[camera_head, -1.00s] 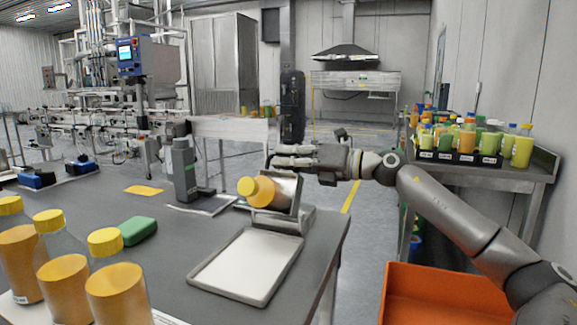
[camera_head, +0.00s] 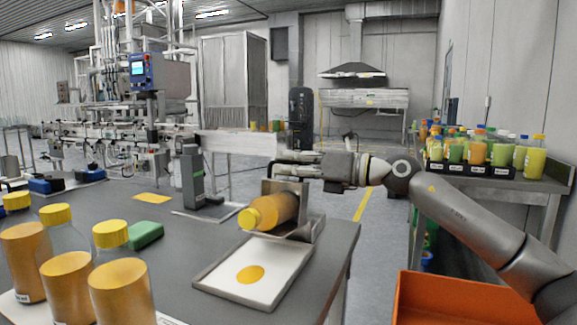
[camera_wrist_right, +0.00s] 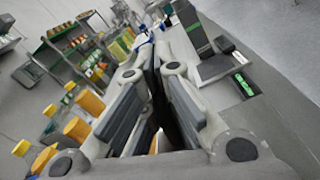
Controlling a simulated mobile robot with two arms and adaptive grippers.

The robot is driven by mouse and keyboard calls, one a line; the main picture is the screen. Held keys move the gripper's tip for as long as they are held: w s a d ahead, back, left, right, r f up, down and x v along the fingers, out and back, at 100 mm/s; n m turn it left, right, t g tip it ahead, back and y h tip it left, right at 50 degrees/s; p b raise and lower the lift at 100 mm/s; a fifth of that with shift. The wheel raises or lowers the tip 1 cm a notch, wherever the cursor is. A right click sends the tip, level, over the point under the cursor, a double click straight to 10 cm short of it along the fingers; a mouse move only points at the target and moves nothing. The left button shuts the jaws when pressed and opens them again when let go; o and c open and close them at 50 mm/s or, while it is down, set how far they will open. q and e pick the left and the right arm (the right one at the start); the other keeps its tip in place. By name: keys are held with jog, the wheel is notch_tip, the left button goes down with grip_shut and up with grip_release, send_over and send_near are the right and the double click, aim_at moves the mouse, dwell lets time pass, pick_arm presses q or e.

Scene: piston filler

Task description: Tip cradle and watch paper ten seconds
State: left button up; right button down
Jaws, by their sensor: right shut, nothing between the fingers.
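The metal cradle (camera_head: 306,229) stands on the grey table and holds an orange-filled bottle (camera_head: 275,210). The bottle lies tilted, its yellow cap (camera_head: 249,219) low and toward the tray. White paper (camera_head: 270,254) lies in the shallow tray (camera_head: 211,292) in front, with a round orange spot (camera_head: 250,274) on it below the cap. My right gripper (camera_head: 283,157) is shut and empty, just above the cradle's back; I cannot tell whether it touches. In the right wrist view its fingers (camera_wrist_right: 156,62) are together. My left gripper is not in view.
Several orange-filled bottles (camera_head: 120,290) stand at the front left, near a green block (camera_head: 146,235). A grey upright device (camera_head: 193,176) stands behind the cradle. An orange bin (camera_head: 450,300) is at the lower right. A side bench (camera_head: 540,184) at right holds bottles.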

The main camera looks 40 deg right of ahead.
jog(key=shift+a+f, duration=0.15)
jog(key=shift+f, duration=0.2)
